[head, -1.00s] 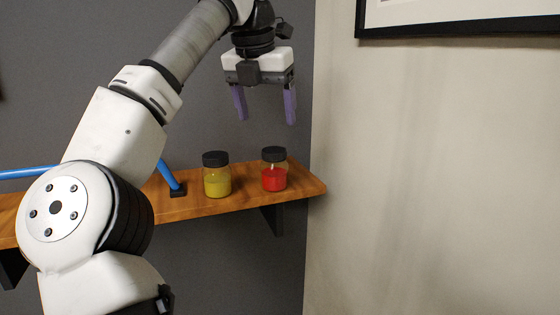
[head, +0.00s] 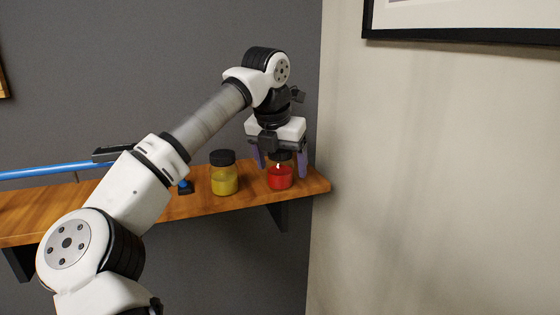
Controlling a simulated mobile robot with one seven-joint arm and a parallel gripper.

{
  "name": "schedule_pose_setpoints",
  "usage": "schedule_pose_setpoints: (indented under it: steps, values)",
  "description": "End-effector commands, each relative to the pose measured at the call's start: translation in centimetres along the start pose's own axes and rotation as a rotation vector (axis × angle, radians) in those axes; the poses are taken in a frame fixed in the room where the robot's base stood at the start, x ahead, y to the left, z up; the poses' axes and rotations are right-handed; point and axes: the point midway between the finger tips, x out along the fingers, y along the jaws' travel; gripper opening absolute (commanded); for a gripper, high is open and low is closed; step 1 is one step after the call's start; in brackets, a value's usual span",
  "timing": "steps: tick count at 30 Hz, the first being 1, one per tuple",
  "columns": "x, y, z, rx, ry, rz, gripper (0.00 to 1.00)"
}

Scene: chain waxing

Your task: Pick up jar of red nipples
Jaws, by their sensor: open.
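The jar of red nipples (head: 280,178) stands upright on the wooden shelf (head: 245,201) near its right end. It is clear with red contents and a dark lid, and the lid is mostly hidden behind my gripper. My gripper (head: 281,170) points down over this jar, with its purple fingers open. One finger is at the left of the jar's upper part and the other at its right. I cannot tell whether either finger touches the jar.
A jar with yellow contents and a black lid (head: 224,175) stands close to the left of the red jar. A blue bar (head: 45,172) runs above the shelf at the left. The beige wall (head: 420,180) is close at the right, with a black picture frame (head: 460,38) on it.

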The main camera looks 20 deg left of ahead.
Motion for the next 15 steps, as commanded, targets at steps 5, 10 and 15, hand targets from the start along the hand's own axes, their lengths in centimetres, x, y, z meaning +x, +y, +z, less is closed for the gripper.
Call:
schedule_pose_setpoints:
  steps: [5, 10, 15]
  values:
    - [0.80, -0.03, -0.01, 0.000, -0.001, 0.000, 0.78]
    - [0.79, -0.02, -0.02, 0.000, -0.001, 0.000, 0.76]
    - [0.77, -0.02, -0.02, 0.000, -0.001, 0.000, 0.53]
